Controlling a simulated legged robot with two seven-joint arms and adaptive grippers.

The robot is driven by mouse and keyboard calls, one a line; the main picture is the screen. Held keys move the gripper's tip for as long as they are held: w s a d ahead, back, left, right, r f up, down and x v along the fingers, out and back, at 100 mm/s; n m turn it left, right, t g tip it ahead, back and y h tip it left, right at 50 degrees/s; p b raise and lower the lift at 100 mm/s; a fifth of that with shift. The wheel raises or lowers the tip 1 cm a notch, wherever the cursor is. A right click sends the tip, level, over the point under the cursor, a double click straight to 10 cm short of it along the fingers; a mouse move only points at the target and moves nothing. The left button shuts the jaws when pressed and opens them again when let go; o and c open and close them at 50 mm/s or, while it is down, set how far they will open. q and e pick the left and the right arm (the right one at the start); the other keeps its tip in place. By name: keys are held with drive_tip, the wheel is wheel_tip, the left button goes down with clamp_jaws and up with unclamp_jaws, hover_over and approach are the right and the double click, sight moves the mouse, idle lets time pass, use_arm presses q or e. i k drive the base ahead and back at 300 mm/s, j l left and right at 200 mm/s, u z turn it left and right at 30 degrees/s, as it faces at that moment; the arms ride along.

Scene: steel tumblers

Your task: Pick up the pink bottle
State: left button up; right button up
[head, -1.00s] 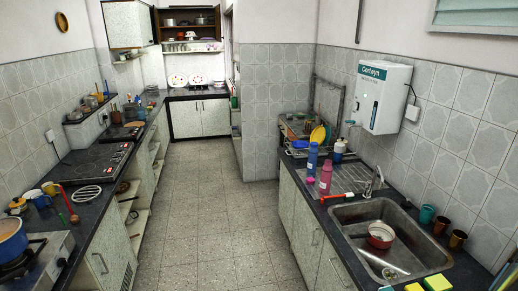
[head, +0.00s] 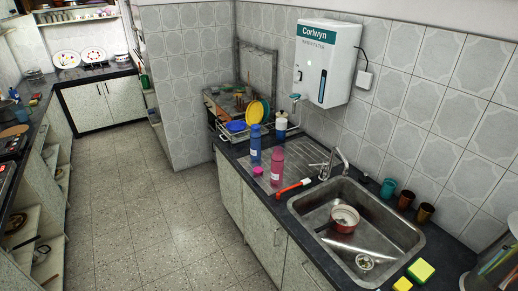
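The pink bottle (head: 277,166) stands upright on the dark counter at the left end of the sink, by the drainboard. A blue bottle (head: 255,143) stands just behind it and to its left, close beside it. Neither of my grippers shows in the head view, so I cannot see whether they are open or shut.
The steel sink (head: 318,229) holds a red and white bowl (head: 344,217). A red-handled utensil (head: 291,187) lies right of the bottle, near the faucet (head: 340,158). Cups (head: 406,199) and sponges (head: 421,271) are farther right. The tiled floor (head: 150,220) is clear.

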sight(277, 167)
drive_tip(key=i+j+z, duration=0.1)
drive_tip(key=z, duration=0.25)
drive_tip(key=i+j+z, duration=0.2)
drive_tip(key=z, duration=0.2)
drive_tip(key=i+j+z, duration=0.1)
drive_tip(key=z, duration=0.25)
drive_tip(key=j, duration=0.1)
